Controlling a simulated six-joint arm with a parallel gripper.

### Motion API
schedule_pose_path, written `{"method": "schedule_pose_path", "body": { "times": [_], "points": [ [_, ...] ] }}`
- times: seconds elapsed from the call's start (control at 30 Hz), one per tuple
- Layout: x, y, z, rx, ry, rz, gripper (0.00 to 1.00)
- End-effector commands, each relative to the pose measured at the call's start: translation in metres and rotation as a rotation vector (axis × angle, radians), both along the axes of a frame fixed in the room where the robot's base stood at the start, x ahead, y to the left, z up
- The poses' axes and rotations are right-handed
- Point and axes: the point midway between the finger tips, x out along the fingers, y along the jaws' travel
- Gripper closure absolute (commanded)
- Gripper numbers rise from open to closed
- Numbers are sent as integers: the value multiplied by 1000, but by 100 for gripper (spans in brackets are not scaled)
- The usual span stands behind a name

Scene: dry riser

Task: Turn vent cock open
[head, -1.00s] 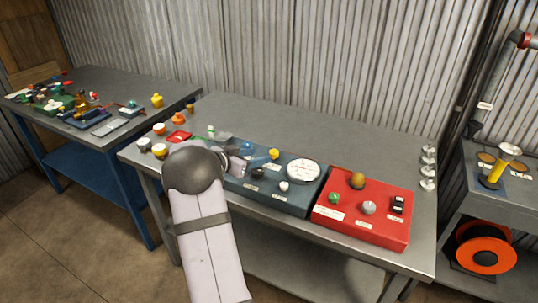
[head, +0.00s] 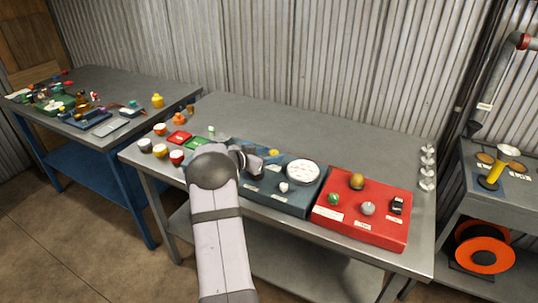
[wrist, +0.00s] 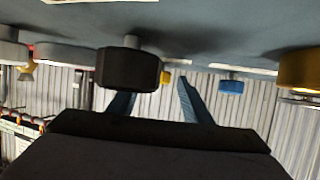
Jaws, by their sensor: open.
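The dark blue panel (head: 300,207) on the middle bench carries a round white dial (head: 302,172), a white knob (head: 284,187) and a yellow part (head: 273,153). Its labels are too small to read, so I cannot tell which part is the vent cock. My gripper (wrist: 155,97) is open, with two blue fingers apart and nothing seen between them. In the wrist view, a black knob (wrist: 128,68) is close by, overlapping the left finger. A blue knob (wrist: 230,86) and a larger yellow knob (wrist: 300,68) are to the right. In the head view, my arm hides the panel's left part.
A red panel (head: 360,225) with knobs and a black switch stands right of the blue one. Several coloured caps (head: 160,150) are at the bench's left end. Metal fittings (head: 428,167) line the right edge. The back of the bench is clear.

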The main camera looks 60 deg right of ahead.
Motion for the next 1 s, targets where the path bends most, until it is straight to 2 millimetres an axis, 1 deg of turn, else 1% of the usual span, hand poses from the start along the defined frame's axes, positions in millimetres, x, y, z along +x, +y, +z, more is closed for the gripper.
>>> {"method": "schedule_pose_path", "body": {
  "times": [0.13, 0.17, 0.2, 0.27, 0.3, 0.57, 0.73, 1.0],
  "points": [
    [0, 0, 0, 0, 0, 0, 55],
    [0, 0, 0, 0, 0, 0, 62],
    [0, 0, 0, 0, 0, 0, 72],
    [0, 0, 0, 0, 0, 0, 86],
    [0, 0, 0, 0, 0, 0, 96],
    [2, -1, 4, -2, -1, -23, 96],
    [4, -3, 7, -5, -1, -96, 96],
    [7, -5, 4, -12, 0, -215, 96]
  ]
}}
